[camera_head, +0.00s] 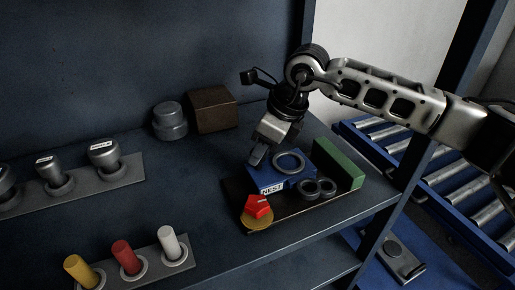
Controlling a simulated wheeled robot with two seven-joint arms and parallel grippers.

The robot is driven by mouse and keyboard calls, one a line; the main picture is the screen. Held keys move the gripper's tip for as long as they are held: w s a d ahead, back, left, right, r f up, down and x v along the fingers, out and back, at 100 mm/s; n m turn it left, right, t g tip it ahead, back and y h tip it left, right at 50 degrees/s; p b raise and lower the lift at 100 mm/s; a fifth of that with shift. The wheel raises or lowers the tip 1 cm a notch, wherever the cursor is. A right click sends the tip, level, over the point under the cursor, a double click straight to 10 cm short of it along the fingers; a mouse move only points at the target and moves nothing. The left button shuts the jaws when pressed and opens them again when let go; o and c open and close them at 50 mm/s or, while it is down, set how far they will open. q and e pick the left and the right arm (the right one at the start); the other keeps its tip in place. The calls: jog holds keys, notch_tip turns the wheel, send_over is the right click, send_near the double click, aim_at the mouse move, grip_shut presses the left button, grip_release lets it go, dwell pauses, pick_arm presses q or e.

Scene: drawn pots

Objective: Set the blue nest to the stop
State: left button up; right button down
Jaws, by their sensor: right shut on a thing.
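The blue nest (266,178) is a block with a white NEST label on its front and a grey ring on top. It sits on a dark base plate (292,206). A green block (340,165) stands at the plate's right end, looking like the stop. How wide the gap between nest and green block is, I cannot tell clearly. My right gripper (257,156) reaches down at the nest's back left edge and is shut on the nest; its fingertips are partly hidden. My left gripper is not in view.
A red piece (257,206) sits on a yellow disc at the plate's front left, and dark rings (318,188) lie before the green block. A brown box (212,109) and grey cylinder (169,121) stand behind. Racks of pegs (127,258) stand left.

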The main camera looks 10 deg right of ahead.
aim_at(281, 162)
jog(key=d, duration=0.2)
jog(key=w+d+b, duration=0.1)
jog(key=d, duration=0.1)
jog(key=shift+d, duration=0.35)
jog(key=c, duration=1.1)
grip_release()
jog(key=shift+d, duration=0.15)
jog(key=shift+r, duration=0.25)
jog(key=b+v, duration=0.1)
jog(key=v, duration=1.4)
jog(key=shift+s+d+r+b, duration=0.2)
jog(key=shift+r+b, duration=0.05)
jog(key=shift+b, duration=0.05)
jog(key=shift+f, duration=0.1)
